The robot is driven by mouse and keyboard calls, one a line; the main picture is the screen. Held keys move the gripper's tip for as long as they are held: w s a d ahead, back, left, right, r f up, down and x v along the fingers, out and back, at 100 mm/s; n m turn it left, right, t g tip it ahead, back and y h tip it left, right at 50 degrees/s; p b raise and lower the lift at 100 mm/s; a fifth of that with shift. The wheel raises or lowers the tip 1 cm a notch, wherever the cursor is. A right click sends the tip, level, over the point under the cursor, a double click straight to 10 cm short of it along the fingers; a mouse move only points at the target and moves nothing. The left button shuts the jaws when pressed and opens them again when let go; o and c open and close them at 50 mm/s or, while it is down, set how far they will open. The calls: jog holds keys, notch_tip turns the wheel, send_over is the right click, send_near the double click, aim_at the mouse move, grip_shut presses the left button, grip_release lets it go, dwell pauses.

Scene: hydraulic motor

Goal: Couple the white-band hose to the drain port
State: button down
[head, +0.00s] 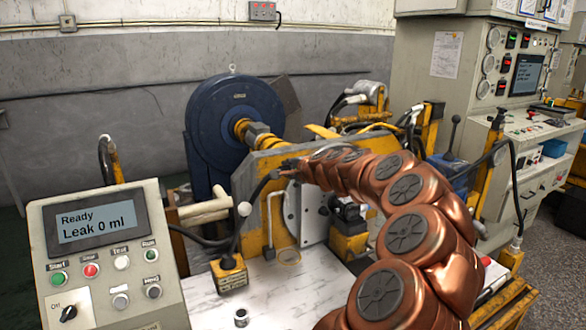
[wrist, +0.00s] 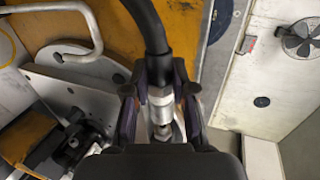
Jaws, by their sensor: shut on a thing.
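My gripper (head: 288,168) is shut on the end of the white-band hose, above the bench beside the yellow upright plate. In the wrist view my gripper's fingers (wrist: 160,112) stand on both sides of the hose's metal fitting. The white-band hose (wrist: 147,22) is black, with a pale band and a silver collar at its end. The dark motor body (head: 347,212) sits at the white mounting plate (head: 311,222), partly behind my arm; it shows at the lower left in the wrist view (wrist: 68,145). I cannot make out the drain port with certainty.
A control box (head: 105,245) reads "Ready, Leak 0 ml". A yellow block (head: 230,273) and a small metal ring (head: 241,318) stand on the white bench top (head: 285,300). A blue flywheel (head: 232,125) stands behind. A grey cabinet (head: 470,70) is at right.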

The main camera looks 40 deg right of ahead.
jog(key=shift+a, duration=0.1)
jog(key=shift+s+a+b, duration=0.1)
jog(key=shift+s+a, duration=0.15)
jog(key=shift+s, duration=0.55)
jog(key=shift+s+a+b, duration=0.15)
jog(key=shift+s+a, duration=0.1)
jog(key=shift+s, duration=0.55)
jog(key=shift+s+a+b, duration=0.1)
jog(key=shift+s+a, duration=0.15)
jog(key=shift+s, duration=0.55)
notch_tip(320, 180, down, 16)
jog(key=b, duration=1.2)
jog(key=shift+f, duration=0.25)
jog(key=shift+d, duration=0.1)
jog(key=s+d, duration=0.2)
jog(key=d, duration=0.5)
jog(key=shift+s+d+b, duration=0.2)
jog(key=shift+b, duration=0.15)
jog(key=shift+s+d, duration=0.2)
jog(key=shift+d, duration=0.5)
dwell(1.5)
